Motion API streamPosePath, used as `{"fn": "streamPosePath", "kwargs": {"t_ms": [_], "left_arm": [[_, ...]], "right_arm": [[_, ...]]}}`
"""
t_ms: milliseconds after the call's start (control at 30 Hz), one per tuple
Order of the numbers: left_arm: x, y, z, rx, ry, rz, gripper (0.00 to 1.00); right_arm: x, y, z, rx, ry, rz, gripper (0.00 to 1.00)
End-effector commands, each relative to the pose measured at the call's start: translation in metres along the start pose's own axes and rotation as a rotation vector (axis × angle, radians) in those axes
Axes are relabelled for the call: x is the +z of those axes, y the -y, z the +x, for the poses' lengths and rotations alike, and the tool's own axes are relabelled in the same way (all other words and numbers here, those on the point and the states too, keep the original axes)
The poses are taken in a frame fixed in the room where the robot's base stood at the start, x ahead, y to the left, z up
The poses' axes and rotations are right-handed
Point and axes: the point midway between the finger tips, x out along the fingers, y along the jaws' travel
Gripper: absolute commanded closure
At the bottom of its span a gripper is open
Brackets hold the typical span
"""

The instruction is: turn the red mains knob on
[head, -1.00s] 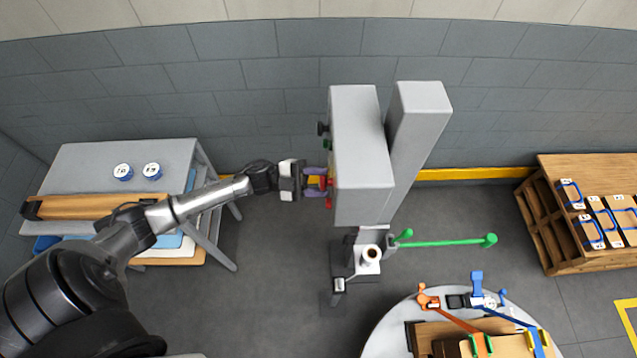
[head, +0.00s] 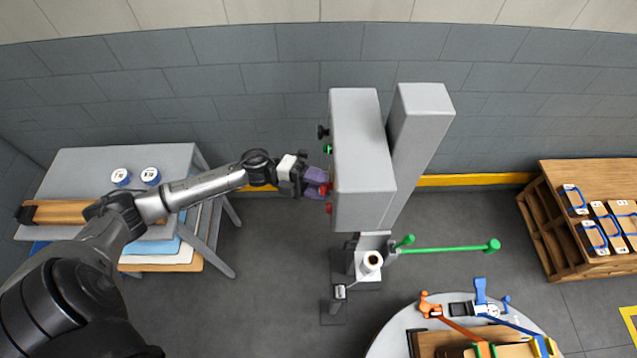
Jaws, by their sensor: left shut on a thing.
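The red mains knob (head: 325,190) sticks out from the left side of the grey machine head (head: 362,150) and is partly hidden by purple fingers. My left gripper (head: 320,184) reaches it from the left and is shut on it. The gripper looks rolled, with its fingers tilted. My right gripper is not in view.
Another red control (head: 331,208) sits just below the knob. A green button (head: 328,149) and a black knob (head: 322,131) sit above it. A green-handled lever (head: 450,248) extends right. A grey table (head: 75,165) stands left, and a round table (head: 385,340) is at lower right.

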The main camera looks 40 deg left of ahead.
Motion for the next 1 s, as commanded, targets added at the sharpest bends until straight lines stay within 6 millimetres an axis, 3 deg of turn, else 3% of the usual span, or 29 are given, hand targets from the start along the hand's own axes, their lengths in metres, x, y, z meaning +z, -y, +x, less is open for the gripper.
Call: {"fn": "streamPosePath", "kwargs": {"t_ms": [467,500,700,767,1000], "left_arm": [[0.0001,0.0001,0.0,0.005,0.0,0.014,0.82],[0.0001,0.0001,-0.0001,0.005,0.0,0.013,0.56],[0.0001,0.0002,0.0,0.005,0.0,0.012,0.37],[0.0001,0.0002,0.0,0.005,0.0,0.012,0.33],[0.0002,-0.0002,-0.0009,0.005,0.001,0.011,0.33]], "right_arm": [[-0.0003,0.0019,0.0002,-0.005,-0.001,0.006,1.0],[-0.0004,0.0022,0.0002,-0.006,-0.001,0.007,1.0],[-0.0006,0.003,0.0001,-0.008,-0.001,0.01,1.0],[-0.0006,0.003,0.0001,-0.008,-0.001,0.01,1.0],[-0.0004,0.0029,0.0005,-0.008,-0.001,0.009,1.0]]}}
